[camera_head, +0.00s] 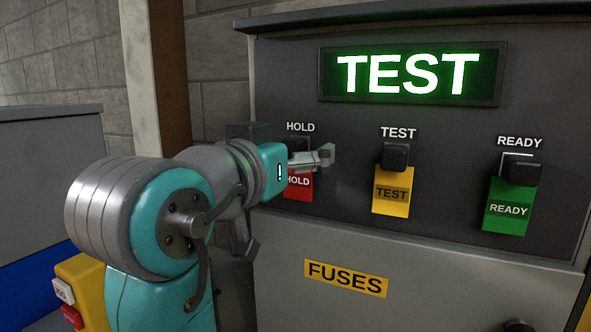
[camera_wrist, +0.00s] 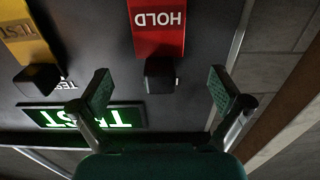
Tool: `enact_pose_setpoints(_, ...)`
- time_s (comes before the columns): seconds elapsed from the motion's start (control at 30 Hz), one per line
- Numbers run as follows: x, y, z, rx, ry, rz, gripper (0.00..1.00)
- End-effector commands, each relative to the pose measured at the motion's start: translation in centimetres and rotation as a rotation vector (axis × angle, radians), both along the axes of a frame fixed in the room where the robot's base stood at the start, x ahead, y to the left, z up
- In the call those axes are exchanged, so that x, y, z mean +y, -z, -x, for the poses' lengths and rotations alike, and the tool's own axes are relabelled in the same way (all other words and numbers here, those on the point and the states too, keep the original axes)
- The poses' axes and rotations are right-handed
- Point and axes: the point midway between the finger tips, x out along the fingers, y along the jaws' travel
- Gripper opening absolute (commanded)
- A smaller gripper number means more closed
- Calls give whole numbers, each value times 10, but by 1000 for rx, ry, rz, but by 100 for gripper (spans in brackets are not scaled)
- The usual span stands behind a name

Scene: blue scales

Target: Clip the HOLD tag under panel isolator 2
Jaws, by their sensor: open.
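The red HOLD tag (camera_head: 300,186) hangs below a black block under the HOLD label on the grey panel (camera_head: 345,225). My gripper (camera_head: 325,157) is at that spot in the head view and partly hides the tag and block. In the wrist view the picture is upside down. The HOLD tag (camera_wrist: 158,28) shows at the top, with its black block (camera_wrist: 160,76) between my two spread fingers (camera_wrist: 160,88). The jaws are open, with visible gaps on both sides of the block. No isolator marked 2 shows in either view.
A yellow TEST tag (camera_head: 391,194) and a green READY tag (camera_head: 509,207) hang from black blocks to the right. A lit green TEST display (camera_head: 413,74) is above. A FUSES label (camera_head: 346,278) is below. A brown post (camera_head: 170,75) stands left of the panel.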

Motion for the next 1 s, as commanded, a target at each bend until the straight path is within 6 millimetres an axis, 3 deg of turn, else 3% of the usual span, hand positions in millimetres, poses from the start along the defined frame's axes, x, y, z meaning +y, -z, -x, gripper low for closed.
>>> enact_pose_setpoints(0.3,0,0,0,0,0,0,100)
enact_pose_setpoints(0.37,0,0,0,0,0,0,88)
enact_pose_setpoints(0.7,0,0,0,0,0,0,2)
enact_pose_setpoints(1.0,1,0,2,0,0,1,0)
